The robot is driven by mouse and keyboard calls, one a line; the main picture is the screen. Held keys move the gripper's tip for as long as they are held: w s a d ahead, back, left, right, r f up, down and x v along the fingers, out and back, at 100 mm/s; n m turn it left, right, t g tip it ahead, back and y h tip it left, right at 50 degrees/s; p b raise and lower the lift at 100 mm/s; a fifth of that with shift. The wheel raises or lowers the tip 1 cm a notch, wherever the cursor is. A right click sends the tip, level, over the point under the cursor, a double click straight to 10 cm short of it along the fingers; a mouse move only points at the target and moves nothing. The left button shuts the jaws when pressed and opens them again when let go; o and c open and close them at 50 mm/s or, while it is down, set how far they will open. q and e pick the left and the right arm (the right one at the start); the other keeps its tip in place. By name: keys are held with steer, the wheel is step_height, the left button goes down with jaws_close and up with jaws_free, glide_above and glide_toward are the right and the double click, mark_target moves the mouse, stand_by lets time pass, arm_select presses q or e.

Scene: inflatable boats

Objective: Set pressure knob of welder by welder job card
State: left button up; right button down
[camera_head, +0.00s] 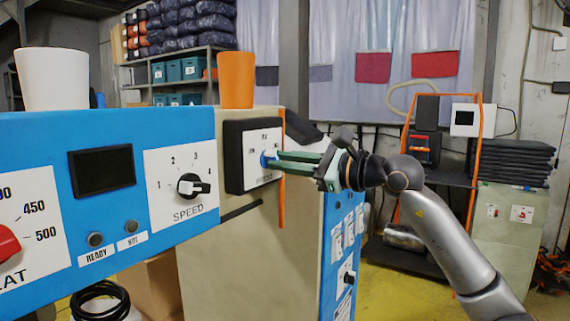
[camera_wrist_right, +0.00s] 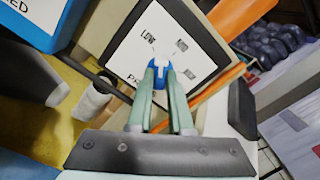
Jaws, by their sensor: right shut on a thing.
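The welder's blue front panel (camera_head: 120,125) faces me in the head view. Its pressure knob (camera_head: 266,159) is blue and sits on a white plate in a black frame (camera_head: 236,172), marked LOW at the left; the other marks are small. My right gripper (camera_head: 277,160) comes in from the right with its green fingers closed on the knob. The right wrist view shows the fingertips (camera_wrist_right: 161,78) around the blue knob (camera_wrist_right: 160,66), whose pale pointer is partly hidden. I cannot make out a job card. My left gripper is not in view.
The black speed knob (camera_head: 192,185) and red heat knob (camera_head: 8,245) are left of the pressure plate. A white cup (camera_head: 53,78) and an orange cup (camera_head: 236,80) stand on top of the welder. An orange strip (camera_head: 282,190) runs beside the plate.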

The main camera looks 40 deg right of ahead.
steer(key=shift+n, duration=2.3)
steer(key=c, duration=0.8)
jaws_free()
steer(key=b+v, duration=0.9)
steer(key=v, duration=0.3)
steer(key=shift+s+d, duration=0.15)
steer(key=shift+s, duration=0.1)
